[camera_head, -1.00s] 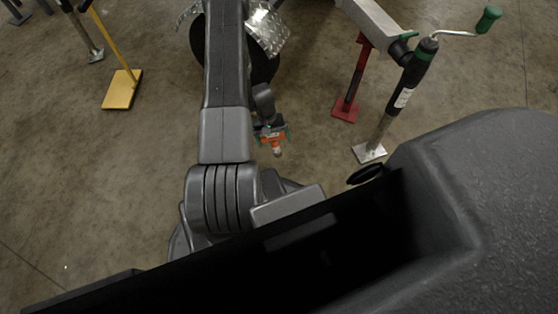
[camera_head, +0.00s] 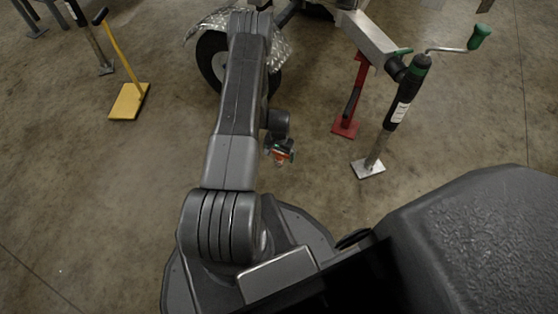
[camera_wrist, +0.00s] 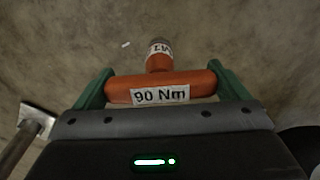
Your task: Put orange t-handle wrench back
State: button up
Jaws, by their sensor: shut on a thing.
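The orange t-handle wrench (camera_wrist: 120,88) is held across the green fingers of my gripper (camera_wrist: 158,88) in the wrist view. Its handle bears a "90 Nm" label, and its shaft with a second label points away from the gripper. In the head view the wrench (camera_head: 282,155) is small, at the end of my arm, beside the gripper (camera_head: 279,150). My gripper is shut on its handle, above the floor. No holder for the wrench can be made out.
A trailer jack with a green crank (camera_head: 408,90) stands to the right, with a red stand (camera_head: 346,126) beside it. A trailer wheel (camera_head: 213,62) with a metal fender is behind my arm. A yellow stand (camera_head: 128,101) is at left. Bare floor lies between.

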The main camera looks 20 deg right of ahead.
aim_at(279, 158)
jog(key=shift+f+b, duration=0.55)
jog(key=shift+f, duration=1.25)
jog(key=shift+f, duration=0.1)
jog(key=o, duration=1)
jog(key=shift+o, duration=0.2)
notch_tip(279, 158, up, 12)
jog(key=p, duration=0.4)
